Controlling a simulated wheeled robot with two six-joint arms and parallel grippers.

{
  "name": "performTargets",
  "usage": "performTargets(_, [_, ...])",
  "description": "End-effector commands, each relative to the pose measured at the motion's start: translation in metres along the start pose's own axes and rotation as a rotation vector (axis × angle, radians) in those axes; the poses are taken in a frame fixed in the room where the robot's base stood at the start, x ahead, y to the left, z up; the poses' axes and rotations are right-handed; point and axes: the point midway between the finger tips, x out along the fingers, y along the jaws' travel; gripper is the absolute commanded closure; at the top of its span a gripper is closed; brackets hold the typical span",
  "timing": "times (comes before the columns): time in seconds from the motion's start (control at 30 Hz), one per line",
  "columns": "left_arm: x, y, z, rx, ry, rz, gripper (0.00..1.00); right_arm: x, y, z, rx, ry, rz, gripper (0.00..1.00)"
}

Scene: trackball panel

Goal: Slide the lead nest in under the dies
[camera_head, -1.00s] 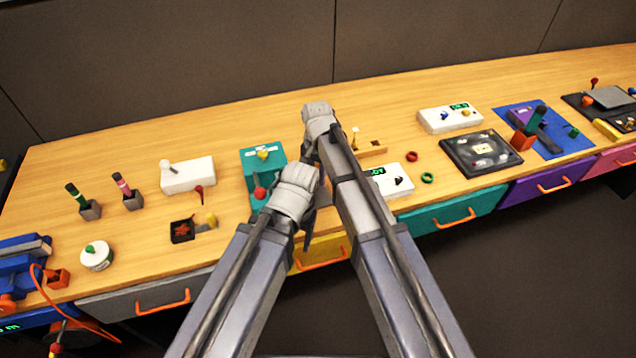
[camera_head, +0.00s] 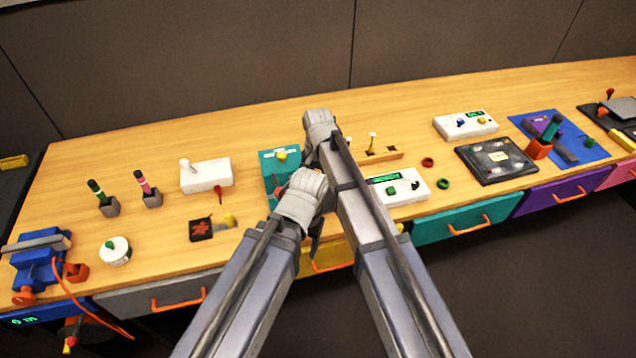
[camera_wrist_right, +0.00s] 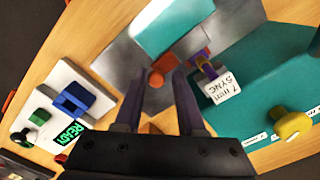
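The teal fixture (camera_head: 271,162) with a yellow knob (camera_head: 281,154) stands mid-bench, partly hidden behind my arms. In the right wrist view its teal base (camera_wrist_right: 257,85) lies beside grey metal plates (camera_wrist_right: 125,55) with a teal block (camera_wrist_right: 172,24) over them. A small orange piece (camera_wrist_right: 163,66) shows just beyond and between my right fingertips. My right gripper (camera_wrist_right: 157,82) has its fingers apart; contact with the orange piece is unclear. I cannot tell which part is the lead nest. My left gripper (camera_head: 314,238) is low by the bench front, its fingertips mostly hidden.
A white box with a green display (camera_head: 395,187) stands right of my arms. It shows as READY in the wrist view (camera_wrist_right: 62,110). Red (camera_head: 428,162) and green rings lie on bare wood.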

Motion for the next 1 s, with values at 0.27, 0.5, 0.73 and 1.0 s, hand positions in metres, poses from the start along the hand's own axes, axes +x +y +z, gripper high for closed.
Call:
performTargets(0.27, [-0.005,-0.001,0.000,0.000,0.000,0.000,0.34,-0.005,0.001,-0.001,0.001,0.001,0.001,0.61])
performTargets(0.5, [-0.028,-0.003,0.002,0.000,0.000,0.000,0.34,-0.028,0.000,-0.001,0.001,0.001,0.001,0.61])
performTargets(0.73, [-0.059,-0.006,0.004,0.000,0.000,0.000,0.34,-0.059,0.000,0.000,0.000,0.000,0.000,0.61])
performTargets(1.0, [-0.079,-0.007,0.005,0.000,0.000,0.000,0.34,-0.079,0.000,0.000,0.000,0.000,0.000,0.61])
